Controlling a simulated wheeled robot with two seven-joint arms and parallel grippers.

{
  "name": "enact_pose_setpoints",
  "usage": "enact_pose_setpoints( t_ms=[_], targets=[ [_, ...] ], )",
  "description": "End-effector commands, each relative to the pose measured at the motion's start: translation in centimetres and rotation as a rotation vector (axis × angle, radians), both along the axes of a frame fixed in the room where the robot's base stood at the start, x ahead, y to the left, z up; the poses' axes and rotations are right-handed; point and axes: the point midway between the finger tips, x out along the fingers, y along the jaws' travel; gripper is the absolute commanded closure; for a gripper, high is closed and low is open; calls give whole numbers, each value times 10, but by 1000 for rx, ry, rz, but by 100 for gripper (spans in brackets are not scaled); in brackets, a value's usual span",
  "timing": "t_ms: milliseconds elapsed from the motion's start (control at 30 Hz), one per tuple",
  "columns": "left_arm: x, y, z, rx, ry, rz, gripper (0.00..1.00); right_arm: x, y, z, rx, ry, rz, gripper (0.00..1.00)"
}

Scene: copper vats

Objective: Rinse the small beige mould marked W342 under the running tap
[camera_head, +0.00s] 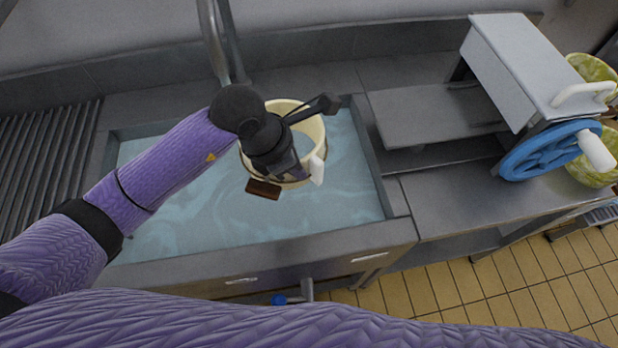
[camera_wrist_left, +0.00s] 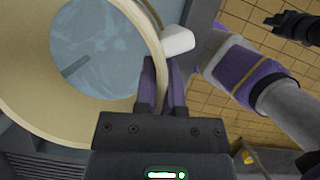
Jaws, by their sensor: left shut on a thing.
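My left gripper (camera_head: 287,168) is shut on the wall of a round beige mould (camera_head: 313,128) over the sink basin. The mould also fills the left of the left wrist view (camera_wrist_left: 25,75), with the fingers (camera_wrist_left: 160,85) at its rim. A white tab (camera_head: 317,170) sticks out from its side. Bluish water shows within its ring; I cannot tell whether it is inside or below. No W342 mark is readable. The tap (camera_head: 213,40) rises behind the basin; its outlet and any stream are not clear. A dark gripper-like part, probably my right gripper (camera_wrist_left: 285,24), shows at the wrist view's upper right.
The sink (camera_head: 215,247) holds pale blue water. A ribbed drainboard (camera_head: 45,160) lies left. Right of the sink stand a grey machine (camera_head: 530,65) with a blue wheel (camera_head: 545,150) and yellow-green round items (camera_head: 592,68). Tiled floor (camera_head: 450,285) shows in front.

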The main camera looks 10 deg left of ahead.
Motion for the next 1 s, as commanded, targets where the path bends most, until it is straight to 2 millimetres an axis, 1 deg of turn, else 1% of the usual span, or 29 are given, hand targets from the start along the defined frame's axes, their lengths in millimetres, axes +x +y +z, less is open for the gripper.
enact_pose_setpoints(
  t_ms=[33,300,500,700,1000],
  targets=[
    [6,5,-4,0,-3,4,100,-1,1,-6,1,1,0,100],
    [32,29,-12,-1,-3,2,100,-3,4,-26,7,7,-2,100],
    [49,45,-16,-1,-3,3,100,-4,5,-41,9,11,-3,100],
    [56,52,-15,-2,-3,2,100,-5,6,-46,9,12,-2,100],
    [57,52,-14,-2,-3,1,100,-5,6,-46,9,12,-2,100]
  ],
)
